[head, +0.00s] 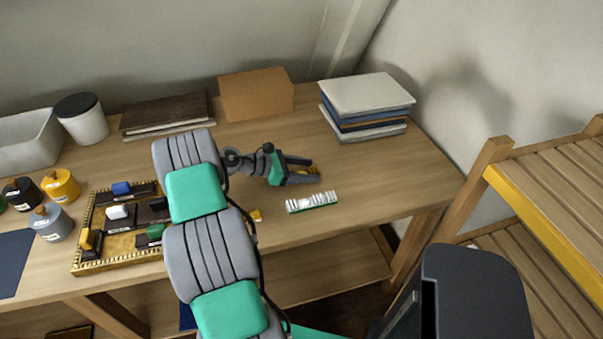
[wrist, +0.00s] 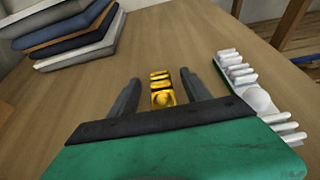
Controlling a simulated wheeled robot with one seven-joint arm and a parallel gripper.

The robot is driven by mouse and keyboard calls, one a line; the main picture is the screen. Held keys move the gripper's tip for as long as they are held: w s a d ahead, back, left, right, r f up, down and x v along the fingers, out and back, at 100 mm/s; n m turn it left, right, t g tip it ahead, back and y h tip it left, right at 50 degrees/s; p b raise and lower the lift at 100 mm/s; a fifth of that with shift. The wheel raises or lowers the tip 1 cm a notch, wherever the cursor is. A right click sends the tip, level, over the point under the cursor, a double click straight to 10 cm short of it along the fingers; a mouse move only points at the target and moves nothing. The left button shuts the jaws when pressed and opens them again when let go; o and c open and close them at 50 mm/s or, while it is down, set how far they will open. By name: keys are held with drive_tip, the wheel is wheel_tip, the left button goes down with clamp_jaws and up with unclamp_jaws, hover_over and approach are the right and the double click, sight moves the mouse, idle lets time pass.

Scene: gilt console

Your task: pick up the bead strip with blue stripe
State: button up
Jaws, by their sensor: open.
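A small gold beaded piece with dark bands (wrist: 162,92) lies on the table between my open fingers in the wrist view. It looks like a bead strip; I cannot make out a blue stripe on it. In the head view only a bit of gold shows by my fingertips. My gripper (head: 310,170) is open and low over the table, with a finger on each side of the gold piece (wrist: 159,80). I cannot tell whether either finger touches it. Another small gold piece (head: 255,215) is partly hidden behind my arm in the head view.
A white-toothed piece with a green base (head: 312,203) lies close to the gripper, on its right in the wrist view (wrist: 258,98). A stack of books (head: 366,100) and a cardboard box (head: 256,94) stand behind. A gold-edged tray (head: 92,268) with several blocks is left.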

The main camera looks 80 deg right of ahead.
drive_tip(key=shift+s+d+f, duration=0.1)
drive_tip(key=shift+s+d, duration=0.05)
drive_tip(key=shift+s, duration=0.15)
drive_tip(key=shift+w, duration=0.1)
drive_tip(key=shift+c, duration=0.2)
clamp_jaws()
